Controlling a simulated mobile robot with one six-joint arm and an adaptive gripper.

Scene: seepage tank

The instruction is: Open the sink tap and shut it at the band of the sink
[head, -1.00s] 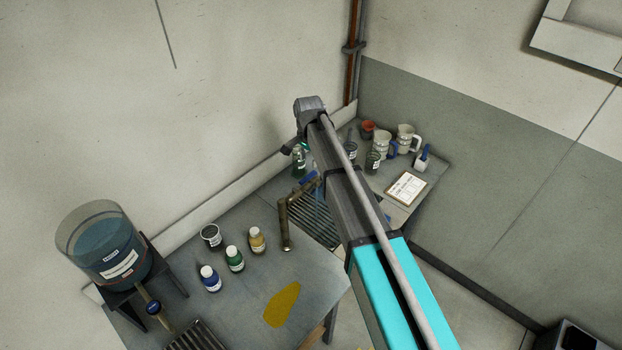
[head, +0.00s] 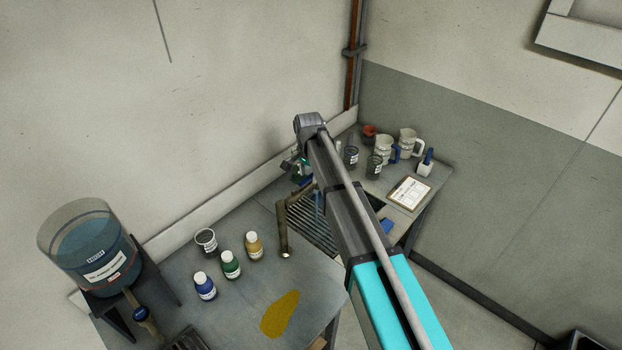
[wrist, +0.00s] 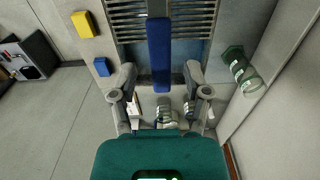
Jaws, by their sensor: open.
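The tap's long blue lever (wrist: 158,50) lies upright in the middle of the wrist view. My gripper (wrist: 159,84) is open, with one finger on each side of the lever's lower end and visible gaps between. In the head view my arm mostly hides the gripper. The sink's band and water level cannot be made out.
A green glass vessel (wrist: 240,70) is right of the gripper. Mugs (head: 386,148) and a clipboard (head: 409,193) stand beyond the sink. Capped bottles (head: 230,264), a yellow patch (head: 280,313) and a round tank (head: 92,255) occupy the left bench.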

